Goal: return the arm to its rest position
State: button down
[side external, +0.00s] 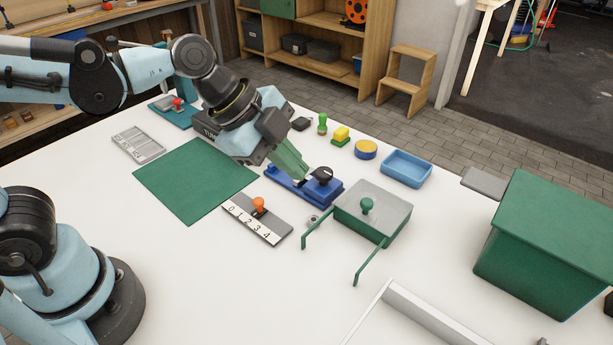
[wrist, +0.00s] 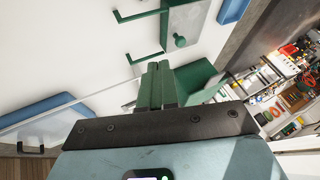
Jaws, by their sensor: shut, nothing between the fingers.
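My gripper (side external: 303,179) is at the end of my light blue arm, above the middle of the white table (side external: 180,265). Its green fingers point down and to the right in the side view, close to a blue base (side external: 290,190) with a black knob (side external: 321,174). I cannot tell whether the fingertips touch it. In the wrist view my gripper (wrist: 160,68) has its two green fingers together, with nothing between them.
A grey-lidded green box (side external: 385,201) with green handles stands right of my gripper. A numbered slider board (side external: 255,222) with an orange knob lies in front. A green mat (side external: 190,180), a blue tray (side external: 406,168) and a large green bin (side external: 545,250) are around.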

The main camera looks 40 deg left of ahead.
jog(key=s+a+n+t+y, duration=0.1)
jog(key=a+n+y, duration=0.1)
jog(key=a+n, duration=0.5)
jog(key=s+a+f+n+t+y, duration=0.1)
jog(key=a+n+y, duration=0.1)
jog(key=a+n, duration=0.5)
jog(key=shift+s+f+n+y, duration=0.3)
jog(key=shift+s+n, duration=0.1)
jog(key=shift+n, duration=1)
jog(key=shift+a, duration=0.1)
